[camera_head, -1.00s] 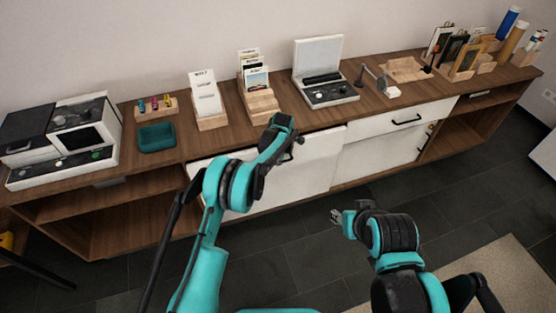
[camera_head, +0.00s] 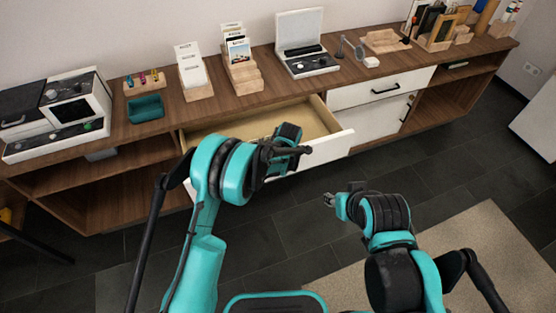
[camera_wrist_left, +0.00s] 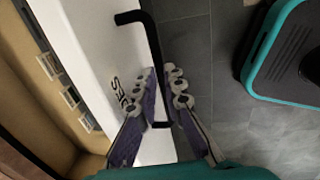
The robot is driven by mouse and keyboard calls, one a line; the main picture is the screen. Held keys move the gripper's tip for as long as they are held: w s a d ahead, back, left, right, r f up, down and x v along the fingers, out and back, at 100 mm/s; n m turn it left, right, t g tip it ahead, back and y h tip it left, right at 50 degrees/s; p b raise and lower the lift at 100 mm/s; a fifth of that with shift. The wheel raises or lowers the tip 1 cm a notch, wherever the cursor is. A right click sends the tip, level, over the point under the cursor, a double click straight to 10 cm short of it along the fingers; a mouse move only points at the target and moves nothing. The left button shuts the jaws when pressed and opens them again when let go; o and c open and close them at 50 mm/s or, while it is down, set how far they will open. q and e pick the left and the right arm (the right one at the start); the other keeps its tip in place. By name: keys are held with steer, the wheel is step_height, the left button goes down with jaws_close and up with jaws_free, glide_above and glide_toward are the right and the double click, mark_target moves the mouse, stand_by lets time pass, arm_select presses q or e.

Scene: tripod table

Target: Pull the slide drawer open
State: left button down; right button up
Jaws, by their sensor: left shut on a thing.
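The slide drawer (camera_head: 335,146) stands pulled out of the wooden sideboard, with its white front forward and its light wood inside (camera_head: 235,129) showing. In the left wrist view its white front (camera_wrist_left: 88,42) runs down beside a black bar handle (camera_wrist_left: 150,40). My left gripper (camera_wrist_left: 158,108) is shut on the handle, with one finger on each side of the bar. In the head view the left gripper (camera_head: 292,150) is at the drawer front, and my arm hides the handle. My right gripper (camera_head: 328,200) is apart from the sideboard, over the floor; its jaws are too small to judge.
The sideboard top (camera_head: 210,110) holds card holders, a record player (camera_head: 305,45), a teal tray (camera_head: 146,108) and a white device (camera_head: 70,113). A closed white drawer (camera_head: 380,88) is to the right. Dark floor and a beige rug (camera_head: 440,245) lie in front.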

arm_select(q)
steer(key=shift+s+d, duration=0.3)
steer(key=shift+s, duration=0.6)
steer(key=c, duration=1.9)
jaws_free()
steer(key=r, duration=0.4)
steer(key=s+r, duration=0.1)
steer(key=r, duration=0.3)
steer(key=s+r, duration=0.1)
steer(key=r, duration=0.2)
steer(key=shift+d+r, duration=0.35)
steer(key=shift+r, duration=0.05)
